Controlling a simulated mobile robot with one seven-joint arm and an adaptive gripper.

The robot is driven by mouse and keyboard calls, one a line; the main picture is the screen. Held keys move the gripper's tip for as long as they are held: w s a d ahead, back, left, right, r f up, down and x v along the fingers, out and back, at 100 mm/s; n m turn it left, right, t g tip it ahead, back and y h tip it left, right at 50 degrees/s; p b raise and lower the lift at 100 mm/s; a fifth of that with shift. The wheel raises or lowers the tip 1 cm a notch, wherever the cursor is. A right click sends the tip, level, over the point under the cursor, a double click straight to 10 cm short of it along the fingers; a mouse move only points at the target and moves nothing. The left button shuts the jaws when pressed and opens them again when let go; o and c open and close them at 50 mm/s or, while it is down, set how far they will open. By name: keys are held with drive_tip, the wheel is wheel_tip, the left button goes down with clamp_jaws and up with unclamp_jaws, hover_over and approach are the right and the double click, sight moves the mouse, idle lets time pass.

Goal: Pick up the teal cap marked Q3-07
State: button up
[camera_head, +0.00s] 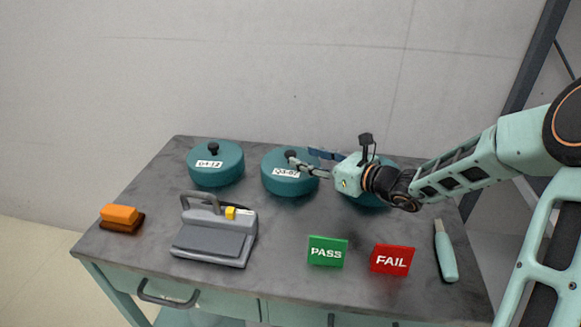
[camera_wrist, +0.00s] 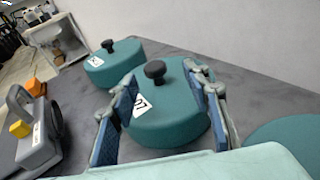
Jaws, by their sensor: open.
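The teal cap marked Q3-07 (camera_head: 283,184) is the middle one of three round teal caps on the cart top. It has a white label and a black knob on its lid. In the wrist view this cap (camera_wrist: 172,125) lies between and beyond the fingers, its label partly hidden by the left finger. Its black knob (camera_wrist: 155,70) stands between the two fingertips in that picture. My gripper (camera_head: 304,158) is open and empty, reaching in from the right over the cap; it also shows in the wrist view (camera_wrist: 160,78). I cannot tell whether a finger touches the cap.
Another labelled teal cap (camera_head: 216,175) stands left. A third (camera_head: 370,201) is partly hidden by my gripper on the right. A grey device (camera_head: 212,251), orange block (camera_head: 120,214), green PASS sign (camera_head: 327,265), red FAIL sign (camera_head: 392,270) and teal-handled tool (camera_head: 447,262) lie nearer.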

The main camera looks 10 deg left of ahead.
sight(292, 153)
drive_tip(key=x, duration=0.2)
drive_tip(key=b+x, duration=0.1)
drive_tip(key=x, duration=0.2)
drive_tip(key=shift+s+a+r, duration=0.1)
drive_tip(key=shift+s+a, duration=0.1)
drive_tip(key=shift+s, duration=0.2)
drive_tip(key=shift+w+a, duration=0.25)
drive_tip(key=shift+a, duration=0.1)
clamp_jaws()
drive_tip(key=shift+r, duration=0.1)
